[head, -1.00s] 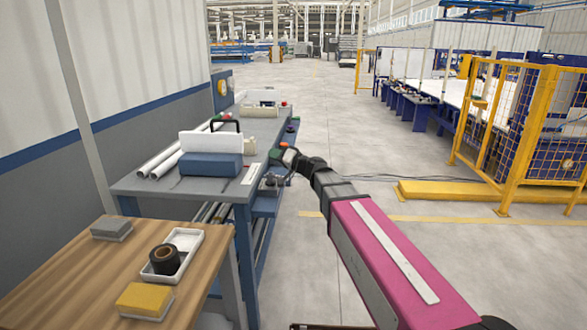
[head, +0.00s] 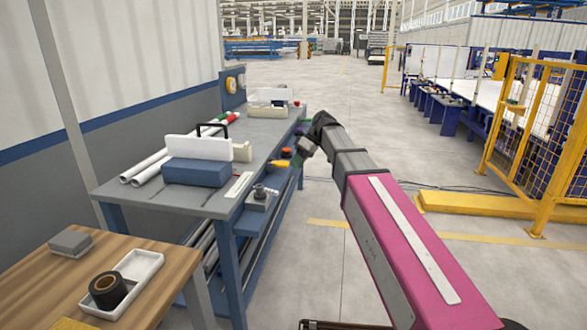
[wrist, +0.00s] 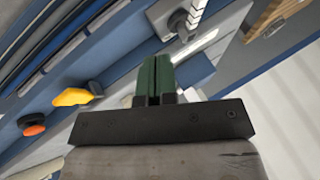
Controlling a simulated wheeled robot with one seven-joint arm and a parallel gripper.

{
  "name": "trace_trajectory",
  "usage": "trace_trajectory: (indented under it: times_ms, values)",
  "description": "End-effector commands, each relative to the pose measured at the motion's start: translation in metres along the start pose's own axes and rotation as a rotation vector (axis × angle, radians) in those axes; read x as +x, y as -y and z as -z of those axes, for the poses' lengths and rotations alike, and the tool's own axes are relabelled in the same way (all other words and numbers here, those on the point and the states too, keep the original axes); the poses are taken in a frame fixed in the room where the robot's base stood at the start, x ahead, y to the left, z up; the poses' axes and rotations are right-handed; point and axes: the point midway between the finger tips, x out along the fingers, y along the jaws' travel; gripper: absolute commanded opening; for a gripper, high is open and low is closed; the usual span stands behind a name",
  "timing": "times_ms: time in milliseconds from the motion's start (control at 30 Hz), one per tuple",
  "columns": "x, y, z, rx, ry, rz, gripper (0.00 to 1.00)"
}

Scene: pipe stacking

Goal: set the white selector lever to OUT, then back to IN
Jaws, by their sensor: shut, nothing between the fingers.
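My gripper (head: 303,147) is beside the right edge of the blue-grey bench, in the head view. In the wrist view its dark green fingers (wrist: 153,80) are together, with nothing between them. A grey box (head: 258,200) with an upright knob-like part sits at the bench's near right side. It seems to be the grey box at the top of the wrist view (wrist: 163,17), with a pale, dark-banded piece (wrist: 194,14). I cannot tell whether this piece is the white selector lever, or its setting. The fingers are apart from it. IN and OUT marks are not readable.
A yellow part (wrist: 75,97) and an orange-red knob (wrist: 33,129) are left of the fingers in the wrist view. The bench top (head: 135,197) holds white pipes (head: 150,166) and a blue block (head: 196,172). A wooden table (head: 45,285) is nearer.

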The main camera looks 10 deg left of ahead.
Motion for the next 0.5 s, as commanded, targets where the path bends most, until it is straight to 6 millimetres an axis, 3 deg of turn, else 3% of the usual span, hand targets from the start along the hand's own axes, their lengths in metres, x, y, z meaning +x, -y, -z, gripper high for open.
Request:
trace_trajectory:
  times_ms: [433, 500]
  values:
    - [0.084, 0.001, -0.001, 0.0, 0.0, 0.002, 0.0]
    - [0.089, 0.012, -0.002, -0.001, -0.001, 0.001, 0.0]
